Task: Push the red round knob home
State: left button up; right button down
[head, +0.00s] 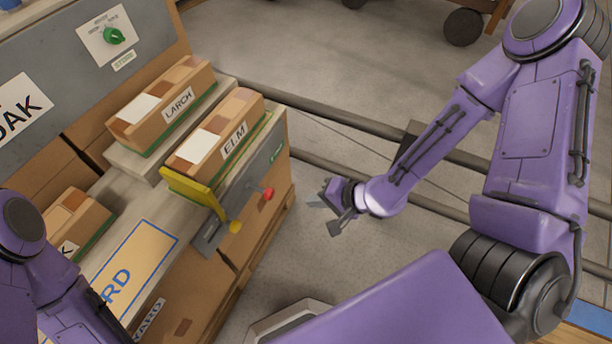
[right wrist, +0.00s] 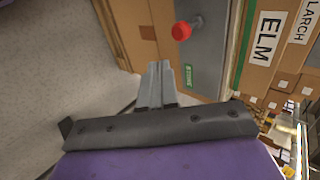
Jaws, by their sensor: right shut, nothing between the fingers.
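The red round knob (head: 267,193) sticks out from the grey front panel (head: 262,165) of the station, below the box marked ELM. In the right wrist view the red knob (right wrist: 181,31) stands out beyond my fingertips, up and to the right of them. My right gripper (head: 326,208) is to the right of the knob in the head view, apart from it, with clear air between. In the right wrist view the right gripper (right wrist: 157,68) has its two fingers together and empty. My left arm shows at the lower left; its gripper is out of frame.
Boxes marked ELM (head: 215,130) and LARCH (head: 160,105) stand on top. Rails cross the floor behind my right arm.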

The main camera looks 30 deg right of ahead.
aim_at(273, 197)
jog(key=b+x, duration=0.1)
jog(key=x, duration=0.2)
jog(key=w+r+b+x, duration=0.1)
jog(key=x, duration=0.3)
jog(key=a+r+b+x, duration=0.1)
jog(key=b+x, duration=0.1)
jog(key=x, duration=0.2)
jog(key=shift+w, duration=0.25)
pick_arm(q)
notch_tip(273, 197, down, 6)
jog(key=shift+r, duration=0.1)
